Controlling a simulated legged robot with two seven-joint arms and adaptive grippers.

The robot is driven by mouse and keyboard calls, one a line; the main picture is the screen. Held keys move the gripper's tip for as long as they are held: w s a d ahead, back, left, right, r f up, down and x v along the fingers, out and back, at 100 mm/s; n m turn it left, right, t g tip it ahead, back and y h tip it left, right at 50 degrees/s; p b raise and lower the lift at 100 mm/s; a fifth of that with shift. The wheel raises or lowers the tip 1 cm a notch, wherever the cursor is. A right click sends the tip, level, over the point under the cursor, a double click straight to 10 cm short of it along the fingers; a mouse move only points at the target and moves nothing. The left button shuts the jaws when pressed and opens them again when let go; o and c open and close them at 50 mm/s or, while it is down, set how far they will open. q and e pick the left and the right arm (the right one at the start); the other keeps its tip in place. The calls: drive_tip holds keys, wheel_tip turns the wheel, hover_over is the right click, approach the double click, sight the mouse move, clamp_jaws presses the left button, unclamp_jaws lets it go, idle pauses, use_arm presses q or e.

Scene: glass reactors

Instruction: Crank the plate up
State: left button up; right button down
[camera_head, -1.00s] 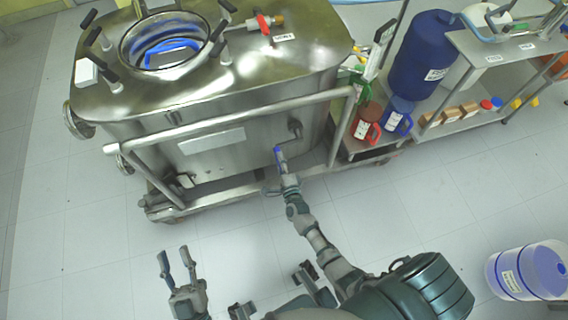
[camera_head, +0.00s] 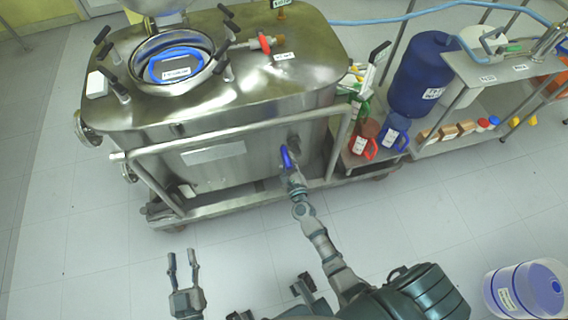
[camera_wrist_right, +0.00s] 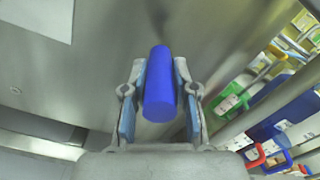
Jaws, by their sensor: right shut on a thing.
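A steel tank (camera_head: 235,160) on a wheeled frame stands ahead. A crank with a blue handle (camera_head: 286,158) sticks out from its front side, at the right. My right gripper (camera_head: 290,170) is shut on this handle; in the right wrist view the blue handle (camera_wrist_right: 159,88) sits between the two fingers. The crank's shaft is mostly hidden behind the handle and fingers. A plate (camera_head: 176,68) with a blue rim and a label shows inside the round opening in the tank's top. My left gripper (camera_head: 183,258) is open and empty above the floor, away from the tank.
A frame rail (camera_head: 235,132) runs across the tank's front, above and near the crank. To the right stand a low shelf with red (camera_head: 363,140) and blue (camera_head: 394,134) jugs, a blue drum (camera_head: 425,70) and a steel table.

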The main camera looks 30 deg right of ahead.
drive_tip(key=s+d+r+m, duration=0.1)
drive_tip(key=d+m, duration=0.4)
drive_tip(key=d, duration=0.1)
drive_tip(key=shift+s+r+m, duration=0.3)
drive_tip(key=shift+r, duration=0.1)
idle(0.4)
drive_tip(key=c, duration=1.1)
unclamp_jaws()
drive_tip(key=shift+f, duration=0.1)
drive_tip(key=shift+o, duration=0.9)
drive_tip(key=shift+d, duration=0.1)
